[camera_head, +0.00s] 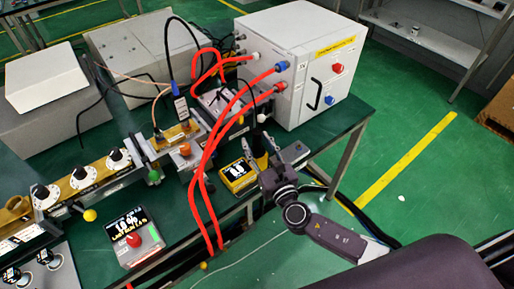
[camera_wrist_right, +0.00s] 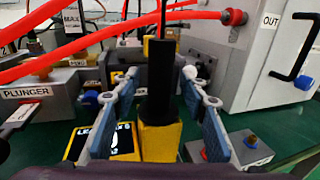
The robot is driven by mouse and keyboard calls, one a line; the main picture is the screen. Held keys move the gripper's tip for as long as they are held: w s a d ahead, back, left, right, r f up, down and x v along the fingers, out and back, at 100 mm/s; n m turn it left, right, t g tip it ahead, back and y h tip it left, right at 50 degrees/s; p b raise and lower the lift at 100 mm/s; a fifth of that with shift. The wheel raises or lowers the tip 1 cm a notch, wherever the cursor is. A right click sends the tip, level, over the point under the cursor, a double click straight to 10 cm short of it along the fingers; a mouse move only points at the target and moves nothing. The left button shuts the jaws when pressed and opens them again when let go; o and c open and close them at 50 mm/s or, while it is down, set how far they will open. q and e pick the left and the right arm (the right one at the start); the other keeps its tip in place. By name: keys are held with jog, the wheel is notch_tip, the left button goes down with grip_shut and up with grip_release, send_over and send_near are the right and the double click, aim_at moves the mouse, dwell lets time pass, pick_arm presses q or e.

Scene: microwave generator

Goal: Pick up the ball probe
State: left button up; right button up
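The ball probe appears to be the upright black cylinder (camera_head: 258,147) with a thin dark cable rising from its top; in the right wrist view the black cylinder (camera_wrist_right: 161,85) stands in a yellow block (camera_wrist_right: 160,142). Its lower end is hidden in the block, so I see no ball on it. My right gripper (camera_head: 262,163) is at the table's front edge, reaching toward the cylinder. In the right wrist view its blue-padded fingers (camera_wrist_right: 168,108) are open on either side of the cylinder, with gaps showing on both sides. My left gripper is not in view.
A yellow-framed display (camera_head: 238,175) sits just left of the cylinder. Thick red cables (camera_head: 207,150) arch over the bench to a white cabinet (camera_head: 303,65) behind. A grey block with a blue knob (camera_wrist_right: 245,147) is right of the fingers. Green floor lies open at right.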

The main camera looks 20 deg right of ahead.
grip_shut()
dwell(0.3)
